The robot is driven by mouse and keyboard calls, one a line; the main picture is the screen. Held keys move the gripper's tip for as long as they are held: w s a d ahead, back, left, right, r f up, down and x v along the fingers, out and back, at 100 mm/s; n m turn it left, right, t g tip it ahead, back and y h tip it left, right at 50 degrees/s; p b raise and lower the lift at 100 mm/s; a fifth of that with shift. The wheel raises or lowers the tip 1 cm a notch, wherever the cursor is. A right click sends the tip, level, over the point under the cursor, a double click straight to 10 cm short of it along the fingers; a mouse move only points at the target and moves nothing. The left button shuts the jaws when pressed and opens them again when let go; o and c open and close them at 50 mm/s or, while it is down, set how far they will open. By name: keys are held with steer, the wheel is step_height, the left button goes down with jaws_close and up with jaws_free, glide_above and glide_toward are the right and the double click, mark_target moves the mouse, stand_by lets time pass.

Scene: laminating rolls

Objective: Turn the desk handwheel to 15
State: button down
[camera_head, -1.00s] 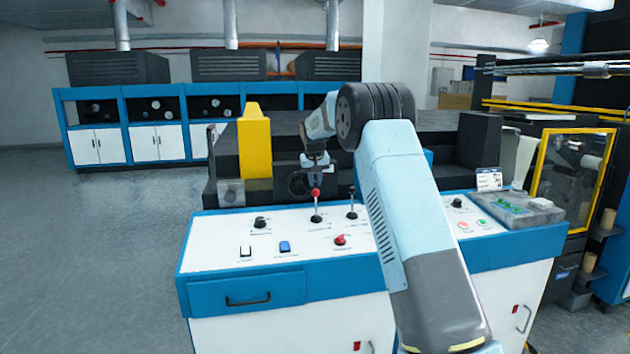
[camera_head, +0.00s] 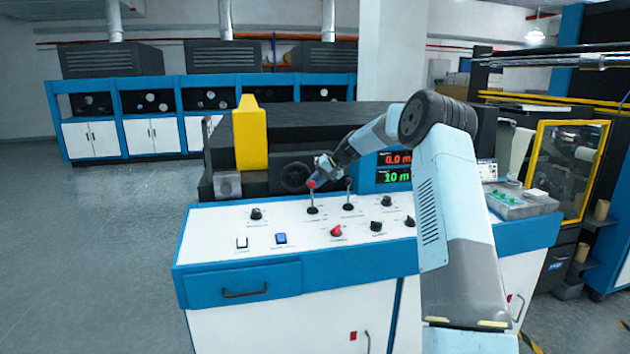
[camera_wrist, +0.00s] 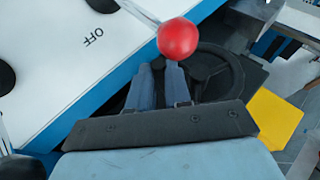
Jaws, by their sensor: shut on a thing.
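The desk handwheel (camera_head: 294,178) is a dark wheel on the front of the black machine body behind the white control desk. It also shows in the wrist view (camera_wrist: 222,72), to the right of the fingers. My gripper (camera_head: 319,172) reaches in from the right. In the wrist view my gripper (camera_wrist: 160,80) is shut on a dark part between its fingers, which seems to be the handwheel's handle; the contact is partly hidden. A red-ball lever (camera_head: 312,186) stands right by the gripper, and its ball (camera_wrist: 178,38) covers part of the fingertips in the wrist view.
A second lever (camera_head: 348,195), a red knob (camera_head: 336,231), black knobs and a blue switch (camera_head: 281,238) sit on the desk (camera_head: 215,222). A display (camera_head: 394,167) shows red and green digits, the green seeming to read 10. A yellow block (camera_head: 250,138) stands left of the wheel.

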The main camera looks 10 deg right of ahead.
steer(key=shift+f+y, duration=0.45)
steer(key=shift+y, duration=0.15)
steer(key=shift+f, duration=0.1)
steer(key=c, duration=1.1)
jaws_free()
steer(key=v, duration=1.4)
steer(key=shift+f, duration=0.15)
